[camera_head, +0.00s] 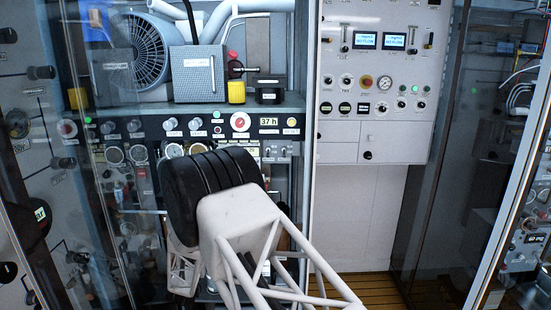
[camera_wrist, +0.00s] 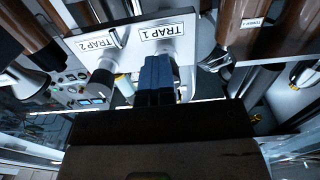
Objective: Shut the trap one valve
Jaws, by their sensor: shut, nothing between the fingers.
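A grey round fitting (camera_wrist: 103,77) sits under the TRAP 2 label. In the head view my arm hides the gripper and the valve.
Brown cylinders (camera_wrist: 245,25) stand close to the right of the panel in the wrist view. In the head view, a shelf with a fan (camera_head: 140,52) and a grey box (camera_head: 198,73) is above my arm. A white control panel (camera_head: 380,85) is at the right, with open floor below.

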